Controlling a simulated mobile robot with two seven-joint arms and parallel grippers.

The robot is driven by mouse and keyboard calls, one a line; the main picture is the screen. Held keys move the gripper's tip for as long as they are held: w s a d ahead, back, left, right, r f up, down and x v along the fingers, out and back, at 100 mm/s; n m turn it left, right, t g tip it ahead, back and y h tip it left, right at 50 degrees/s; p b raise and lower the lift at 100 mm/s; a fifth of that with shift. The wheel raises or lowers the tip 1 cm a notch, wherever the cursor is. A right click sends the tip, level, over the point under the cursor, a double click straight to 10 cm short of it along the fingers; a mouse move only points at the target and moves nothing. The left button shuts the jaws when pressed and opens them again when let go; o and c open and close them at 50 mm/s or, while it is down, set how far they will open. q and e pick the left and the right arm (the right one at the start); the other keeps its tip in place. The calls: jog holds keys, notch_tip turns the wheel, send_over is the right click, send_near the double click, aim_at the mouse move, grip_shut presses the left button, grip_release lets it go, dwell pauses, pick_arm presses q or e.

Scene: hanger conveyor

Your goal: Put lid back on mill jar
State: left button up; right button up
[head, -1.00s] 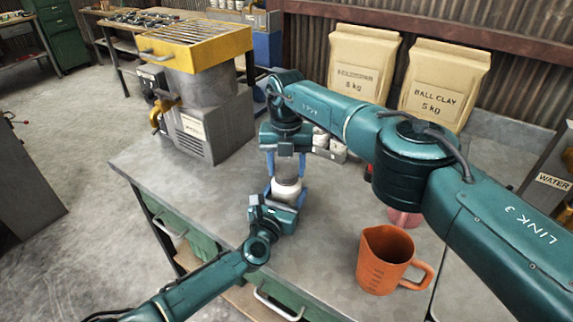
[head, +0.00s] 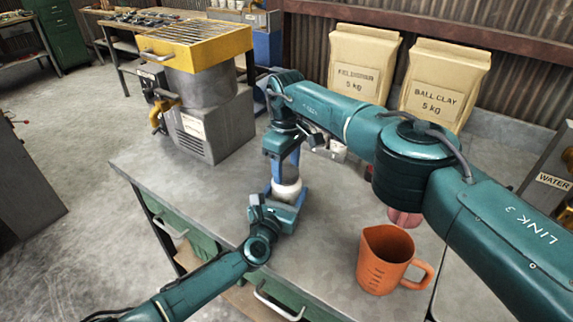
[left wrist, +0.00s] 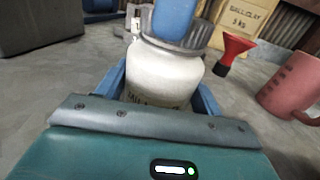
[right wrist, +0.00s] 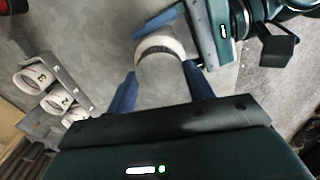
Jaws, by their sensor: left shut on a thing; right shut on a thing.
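The white mill jar (head: 287,190) stands upright on the table. It also shows in the left wrist view (left wrist: 165,75), with partly hidden dark lettering. My left gripper (head: 284,201) is shut around the jar's body, a blue finger on each side. The grey lid (left wrist: 192,36) sits at the top of the jar; I cannot tell whether it is fully seated. My right gripper (head: 289,172) points down from above and is shut on the lid. In the right wrist view the lid (right wrist: 162,82) is a grey disc between the blue fingers, with the jar's white edge beyond.
An orange measuring jug (head: 385,262) and a red funnel (left wrist: 233,50) stand right of the jar. Numbered white cups (right wrist: 34,79) sit in a rack behind. Clay bags (head: 436,85) stand at the back. A yellow-topped machine (head: 193,47) is back left. The left tabletop is clear.

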jog(key=shift+m, duration=0.6)
jog(key=o, duration=0.9)
jog(key=shift+o, duration=0.2)
jog(key=shift+r, duration=2.3)
jog(key=shift+c, duration=0.4)
